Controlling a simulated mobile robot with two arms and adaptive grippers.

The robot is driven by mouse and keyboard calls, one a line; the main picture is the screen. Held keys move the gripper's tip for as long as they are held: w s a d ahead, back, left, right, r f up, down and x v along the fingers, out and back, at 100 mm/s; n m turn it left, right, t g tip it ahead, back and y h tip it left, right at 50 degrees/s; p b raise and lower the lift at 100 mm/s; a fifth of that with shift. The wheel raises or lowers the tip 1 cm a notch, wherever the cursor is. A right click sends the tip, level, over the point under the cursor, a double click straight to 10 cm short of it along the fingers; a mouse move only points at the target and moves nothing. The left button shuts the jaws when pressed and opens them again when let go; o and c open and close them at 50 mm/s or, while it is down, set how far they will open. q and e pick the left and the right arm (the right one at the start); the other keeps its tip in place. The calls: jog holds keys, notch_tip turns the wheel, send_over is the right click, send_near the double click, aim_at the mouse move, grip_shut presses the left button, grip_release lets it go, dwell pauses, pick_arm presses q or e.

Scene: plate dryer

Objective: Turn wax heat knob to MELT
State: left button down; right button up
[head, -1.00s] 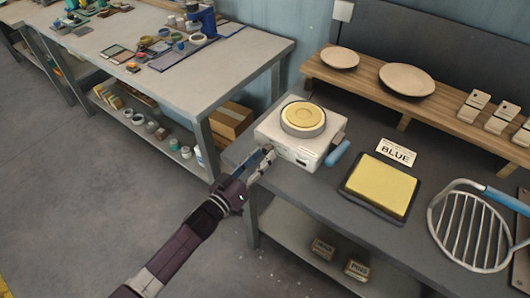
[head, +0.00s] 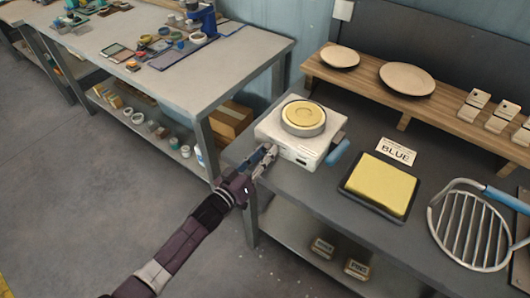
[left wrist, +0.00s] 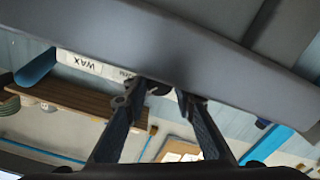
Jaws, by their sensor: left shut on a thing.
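The wax heater (head: 298,148) is a white box at the left end of the dark bench, with a round pan of yellow wax (head: 303,115) on top. My left gripper (head: 270,152) is at the left part of its front face. In the left wrist view, a WAX label (left wrist: 88,65) shows upside down, and a small dark knob (left wrist: 160,88) sits between the fingertips of my left gripper (left wrist: 163,100), which is shut on it. The knob's pointer and MELT mark cannot be read. In the head view the gripper hides the knob. My right gripper is not in view.
A blue handle (head: 338,153) sticks out at the heater's right. A wooden shelf (head: 405,97) with plates runs behind. The floor at left is clear.

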pick_arm(q)
jog(key=shift+m, duration=0.3)
jog(key=m+b, duration=0.1)
jog(key=m, duration=0.5)
dwell(0.4)
jog(key=c, duration=1.9)
grip_release()
jog(key=v, duration=1.2)
jog(key=shift+o, duration=0.5)
